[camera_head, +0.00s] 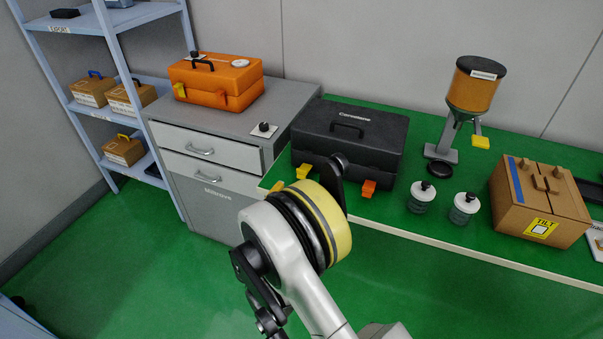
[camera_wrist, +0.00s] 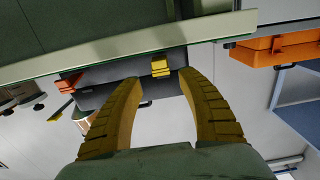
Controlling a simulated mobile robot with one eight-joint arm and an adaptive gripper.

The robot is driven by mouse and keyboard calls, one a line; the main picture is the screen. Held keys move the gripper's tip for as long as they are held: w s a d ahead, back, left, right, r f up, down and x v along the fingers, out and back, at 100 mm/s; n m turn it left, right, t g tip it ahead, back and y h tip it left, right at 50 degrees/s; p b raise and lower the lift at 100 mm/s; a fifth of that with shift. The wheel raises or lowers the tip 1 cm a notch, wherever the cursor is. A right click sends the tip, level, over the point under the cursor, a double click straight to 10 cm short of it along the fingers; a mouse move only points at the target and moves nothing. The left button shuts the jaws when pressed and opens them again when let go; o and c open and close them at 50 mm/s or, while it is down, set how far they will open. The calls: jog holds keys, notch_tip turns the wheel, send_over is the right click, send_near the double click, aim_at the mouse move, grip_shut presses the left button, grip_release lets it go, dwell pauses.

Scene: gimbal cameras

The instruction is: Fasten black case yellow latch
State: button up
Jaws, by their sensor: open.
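The black case (camera_head: 350,140) stands with its lid down on the green bench top. Its yellow latch (camera_head: 304,172) is at the left of the front face and appears to stick outward. An orange latch (camera_head: 369,188) is at the right of the same face. In the wrist view the yellow latch (camera_wrist: 160,66) shows just beyond and between the fingertips of my gripper (camera_wrist: 160,77), against the black case (camera_wrist: 125,72). My gripper is open and empty, with its curved yellow fingers apart. In the head view my wrist hides most of the gripper.
An orange case (camera_head: 216,80) sits on the grey cabinet (camera_head: 215,135) to the left. Two white-lidded jars (camera_head: 465,207), a dispenser (camera_head: 470,95) and a brown box (camera_head: 540,195) stand to the right. The bench's front edge (camera_head: 440,238) runs close to my arm.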

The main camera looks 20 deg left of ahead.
aim_at(301, 175)
jog(key=w, duration=0.2)
jog(key=w+b, duration=0.1)
jog(key=w, duration=0.1)
jog(key=w+b, duration=0.1)
jog(key=w, duration=0.1)
jog(key=shift+w+d+f, duration=0.1)
jog(key=shift+w+d, duration=0.1)
jog(key=shift+d, duration=0.1)
jog(key=shift+w, duration=0.65)
grip_shut()
